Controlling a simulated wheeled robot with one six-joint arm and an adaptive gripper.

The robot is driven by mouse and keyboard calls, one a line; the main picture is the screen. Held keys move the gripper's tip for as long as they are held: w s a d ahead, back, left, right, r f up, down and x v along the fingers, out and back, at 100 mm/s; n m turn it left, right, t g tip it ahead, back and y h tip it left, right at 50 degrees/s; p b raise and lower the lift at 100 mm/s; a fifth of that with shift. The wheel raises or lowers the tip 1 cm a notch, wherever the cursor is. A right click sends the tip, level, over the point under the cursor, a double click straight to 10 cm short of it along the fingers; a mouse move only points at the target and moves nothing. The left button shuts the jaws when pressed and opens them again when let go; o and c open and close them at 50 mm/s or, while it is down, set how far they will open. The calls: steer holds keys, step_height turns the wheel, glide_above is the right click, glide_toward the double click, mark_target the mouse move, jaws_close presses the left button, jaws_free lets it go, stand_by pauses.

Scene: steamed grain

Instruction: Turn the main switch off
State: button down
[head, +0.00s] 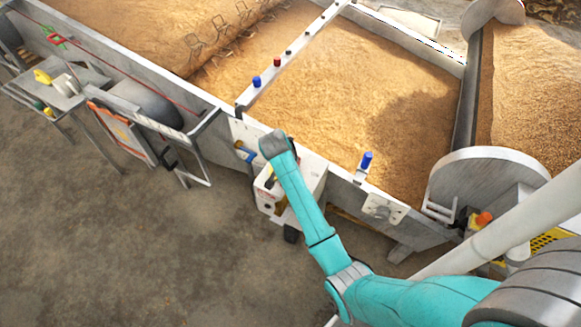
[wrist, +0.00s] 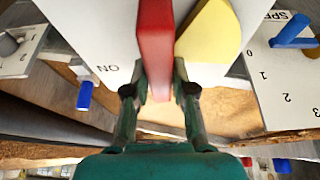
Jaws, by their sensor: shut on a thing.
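The main switch shows in the wrist view as a red handle (wrist: 156,45) on a yellow plate (wrist: 208,32), fixed to a white panel (wrist: 100,28). The letters "ON" stand on the panel, left of the handle. My gripper (wrist: 160,90) is shut on the red handle, one finger on each side of its lower end. In the head view my arm reaches to the white control box (head: 312,178) on the trough wall. The switch and my fingertips are hidden there behind my wrist.
A blue lever (wrist: 294,32) stands on a numbered panel at right in the wrist view, and a blue knob (wrist: 84,96) is at left. In the head view, grain beds (head: 340,110) lie behind the wall (head: 225,105). Open ground (head: 120,240) is at left.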

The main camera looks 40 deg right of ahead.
steer(key=c, duration=1)
jaws_free()
steer(key=shift+o, duration=0.2)
steer(key=v, duration=1.2)
steer(key=shift+d, duration=0.1)
